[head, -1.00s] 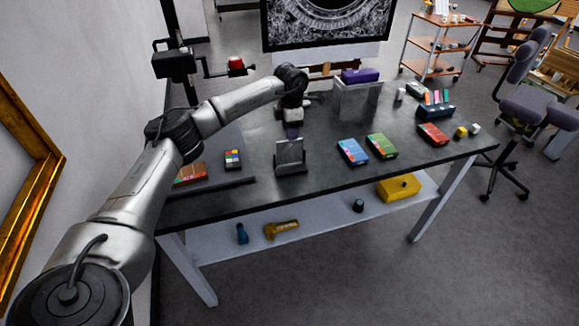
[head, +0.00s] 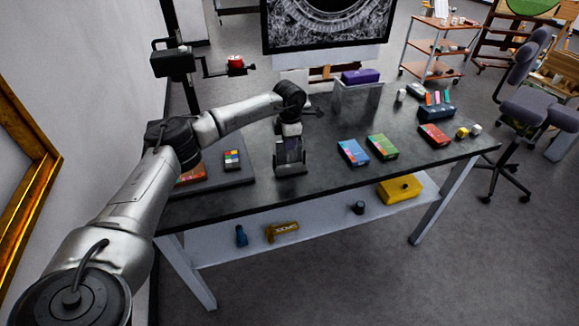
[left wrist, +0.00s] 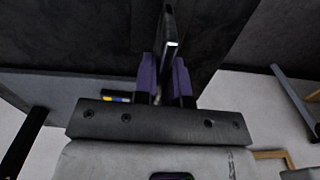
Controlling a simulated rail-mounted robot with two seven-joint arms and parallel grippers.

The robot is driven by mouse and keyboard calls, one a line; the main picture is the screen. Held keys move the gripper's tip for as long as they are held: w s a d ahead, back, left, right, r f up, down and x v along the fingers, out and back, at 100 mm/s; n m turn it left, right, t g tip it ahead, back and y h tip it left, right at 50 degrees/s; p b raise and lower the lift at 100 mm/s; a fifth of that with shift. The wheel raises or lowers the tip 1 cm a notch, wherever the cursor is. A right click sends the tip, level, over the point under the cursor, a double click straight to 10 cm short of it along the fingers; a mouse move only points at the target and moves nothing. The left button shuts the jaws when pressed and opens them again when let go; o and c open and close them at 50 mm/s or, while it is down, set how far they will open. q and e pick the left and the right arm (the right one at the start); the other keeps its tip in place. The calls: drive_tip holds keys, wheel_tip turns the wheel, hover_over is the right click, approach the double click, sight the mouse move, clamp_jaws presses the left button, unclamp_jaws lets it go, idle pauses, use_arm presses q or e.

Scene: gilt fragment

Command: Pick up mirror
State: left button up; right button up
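The mirror (head: 291,170) is a small grey upright panel standing on the dark table, left of the table's middle. My left gripper (head: 290,151) is at the mirror from behind and above, overlapping its upper part in the head view. In the left wrist view the two purple fingers of my left gripper (left wrist: 164,80) stand on either side of the thin mirror (left wrist: 169,50), seen nearly edge-on. A small gap shows between the fingers, and they look open around it. Contact is hard to tell. My right gripper is out of view.
A dark board (head: 236,180) with a colour chart (head: 232,160) lies left of the mirror. Blue (head: 353,152), green (head: 382,146) and red (head: 434,135) boxes lie to the right. The table between mirror and blue box is clear.

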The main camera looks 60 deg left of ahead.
use_arm(q)
clamp_jaws()
idle(0.6)
drive_tip(key=shift+r, duration=0.1)
idle(0.5)
